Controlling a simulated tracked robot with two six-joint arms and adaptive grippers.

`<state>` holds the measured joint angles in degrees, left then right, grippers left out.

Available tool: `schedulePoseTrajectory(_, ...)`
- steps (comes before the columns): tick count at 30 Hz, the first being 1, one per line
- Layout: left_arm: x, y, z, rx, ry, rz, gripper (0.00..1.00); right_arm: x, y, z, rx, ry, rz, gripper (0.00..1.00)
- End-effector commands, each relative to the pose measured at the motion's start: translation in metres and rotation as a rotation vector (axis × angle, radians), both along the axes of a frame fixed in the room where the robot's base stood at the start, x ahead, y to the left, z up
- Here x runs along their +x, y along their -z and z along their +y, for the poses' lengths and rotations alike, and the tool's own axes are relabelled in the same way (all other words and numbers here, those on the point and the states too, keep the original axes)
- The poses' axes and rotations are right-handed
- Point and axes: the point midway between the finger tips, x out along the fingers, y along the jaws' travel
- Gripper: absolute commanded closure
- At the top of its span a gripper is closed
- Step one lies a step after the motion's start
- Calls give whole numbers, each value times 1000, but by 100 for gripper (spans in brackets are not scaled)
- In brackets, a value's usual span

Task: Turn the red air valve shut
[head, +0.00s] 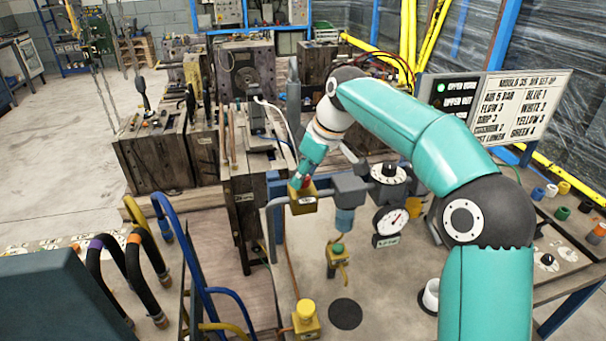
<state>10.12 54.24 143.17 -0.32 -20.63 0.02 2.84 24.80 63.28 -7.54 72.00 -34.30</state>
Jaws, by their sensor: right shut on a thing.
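The red air valve (306,183) shows only as a small red patch above a yellow block (304,204) on the grey air line, near the middle of the head view. My right gripper (301,178) reaches down to it from above and is shut on it. The fingers and wrist hide most of the valve, so I cannot tell the angle of its handle. My left gripper is not in view.
A pressure gauge (391,222) and a black dial (389,172) sit right of the valve. Yellow fittings (305,318) stand below it. Wooden-sided mould blocks (155,155) crowd the left and back. A lettered board (510,108) stands at right.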

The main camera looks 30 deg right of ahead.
Motion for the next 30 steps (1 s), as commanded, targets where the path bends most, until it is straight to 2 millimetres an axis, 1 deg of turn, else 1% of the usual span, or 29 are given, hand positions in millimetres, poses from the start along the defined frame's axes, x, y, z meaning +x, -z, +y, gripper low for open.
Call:
schedulePoseTrajectory(5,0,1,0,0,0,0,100,0,-1,0,-2,66,-2,99)
schedulePoseTrajectory(11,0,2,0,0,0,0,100,0,-1,1,-2,198,-3,99)
schedulePoseTrajectory(30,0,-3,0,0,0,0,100,1,-2,5,-3,794,-5,99)
